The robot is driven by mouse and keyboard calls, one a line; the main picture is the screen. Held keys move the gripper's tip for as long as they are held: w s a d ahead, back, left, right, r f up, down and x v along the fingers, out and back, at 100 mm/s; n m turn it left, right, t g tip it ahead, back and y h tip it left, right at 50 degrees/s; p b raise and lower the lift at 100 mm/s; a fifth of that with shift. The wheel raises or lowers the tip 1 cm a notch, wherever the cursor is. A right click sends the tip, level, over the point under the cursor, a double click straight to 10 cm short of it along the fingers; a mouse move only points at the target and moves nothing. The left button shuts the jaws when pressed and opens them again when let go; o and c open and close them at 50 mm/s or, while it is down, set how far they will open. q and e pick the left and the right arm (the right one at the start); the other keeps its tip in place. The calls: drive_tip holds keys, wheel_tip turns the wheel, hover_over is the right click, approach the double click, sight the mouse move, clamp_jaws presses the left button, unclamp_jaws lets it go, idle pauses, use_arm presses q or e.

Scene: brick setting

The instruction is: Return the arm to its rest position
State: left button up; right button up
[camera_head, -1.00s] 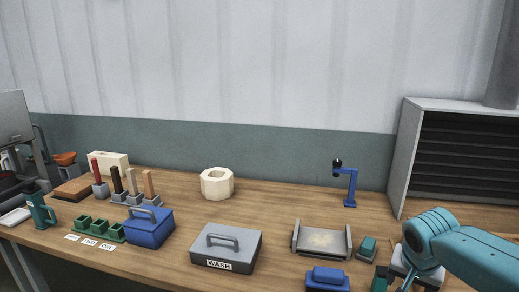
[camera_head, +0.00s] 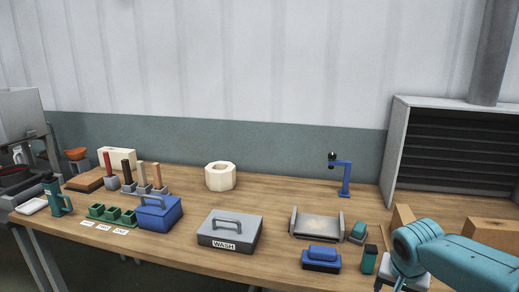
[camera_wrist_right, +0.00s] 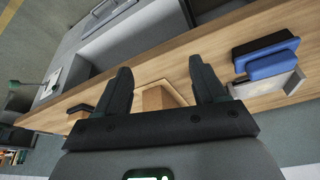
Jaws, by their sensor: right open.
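My right arm (camera_head: 455,255), teal, reaches in from the right edge of the head view, low over the front right of the bench. Its gripper is not clearly visible there. In the right wrist view my right gripper (camera_wrist_right: 163,88) has its two dark fingers spread wide apart. A wooden block (camera_wrist_right: 158,97) shows beyond the gap between them, and I see nothing gripped. My left gripper is in neither view.
On the wooden bench (camera_head: 280,199) stand a grey WASH box (camera_head: 228,233), blue boxes (camera_head: 158,213), a grey tray (camera_head: 316,226), a blue stand (camera_head: 345,177) and a slatted grey cabinet (camera_head: 455,155). Wooden blocks (camera_head: 490,231) lie near my right arm. The bench middle is mostly clear.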

drive_tip(key=s+a+f+n+g+y, duration=0.1)
drive_tip(key=s+a+f+y, duration=0.15)
drive_tip(key=a+f, duration=0.4)
drive_tip(key=s+a+f+n+y, duration=0.1)
drive_tip(key=s+a+f+n, duration=0.15)
drive_tip(key=f, duration=0.65)
drive_tip(key=s+a+f+g+y, duration=0.1)
drive_tip(key=s+a+f, duration=0.35)
drive_tip(key=f, duration=0.35)
drive_tip(key=s+a+f, duration=0.2)
drive_tip(key=s+f, duration=0.2)
drive_tip(key=s, duration=0.4)
drive_tip(key=s+a+f+g+y, duration=0.1)
drive_tip(key=s+a+f, duration=0.2)
drive_tip(key=s+f, duration=0.2)
drive_tip(key=s+n, duration=0.1)
drive_tip(key=s, duration=0.1)
drive_tip(key=shift+s+a+f, duration=0.2)
drive_tip(key=shift+s+f, duration=0.05)
drive_tip(key=shift+s, duration=0.15)
